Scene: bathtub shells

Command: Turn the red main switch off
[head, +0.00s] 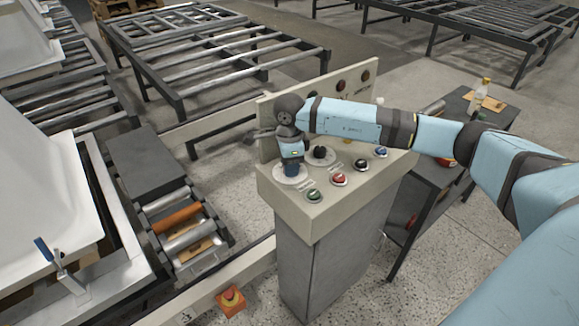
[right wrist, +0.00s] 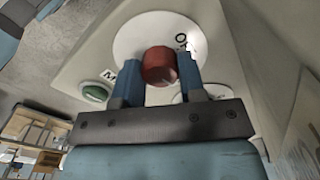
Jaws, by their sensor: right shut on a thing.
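The red main switch (right wrist: 159,66) is a round red knob on a white disc with lettering, partly readable as "O". In the right wrist view it sits between the two blue fingers of my right gripper (right wrist: 158,80), which is shut on it. In the head view my right gripper (head: 291,168) points down onto the white disc (head: 288,181) at the left of the control panel (head: 312,215); the knob itself is hidden there. My left gripper is not in view.
A black knob (head: 320,153) stands close beside my gripper. A dark side table (head: 455,113) with a bottle stands to the right. Roller conveyors (head: 185,230) stand left.

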